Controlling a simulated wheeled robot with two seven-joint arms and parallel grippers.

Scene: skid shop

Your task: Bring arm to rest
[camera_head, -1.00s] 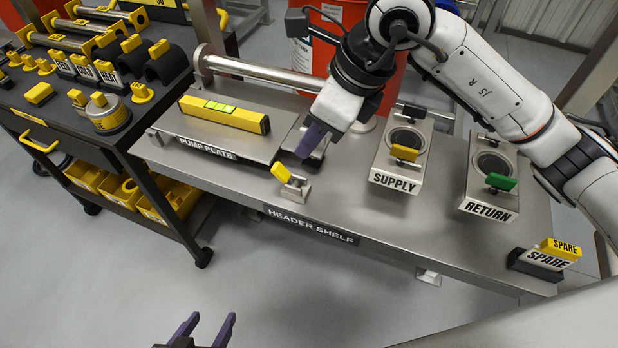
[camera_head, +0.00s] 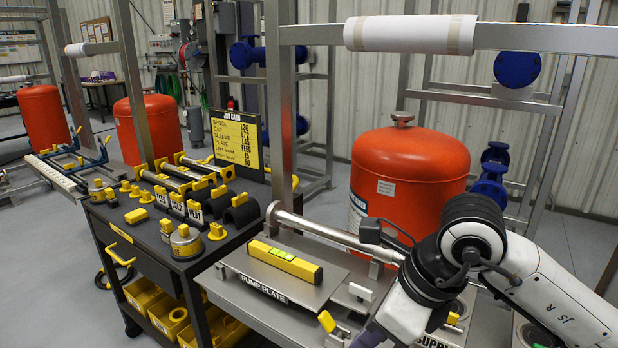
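My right arm (camera_head: 540,280) comes in from the right, its wrist bent down over the header shelf. My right gripper (camera_head: 370,337) shows only as a purple finger part at the bottom edge, near a small yellow-handled fitting (camera_head: 327,321); its fingertips are out of view, so its opening cannot be told. My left gripper is not in view now. The yellow level (camera_head: 285,262) lies on the pump plate (camera_head: 243,278), apart from the gripper. The supply block (camera_head: 430,341) is largely hidden behind my arm.
A dark cart (camera_head: 110,235) with yellow fittings and labelled sleeves stands left of the shelf. A red tank (camera_head: 408,170) stands behind the shelf. A steel frame post (camera_head: 281,100) and a crossbar with a white roll (camera_head: 410,34) rise close in front. Grey floor (camera_head: 50,290) is clear at left.

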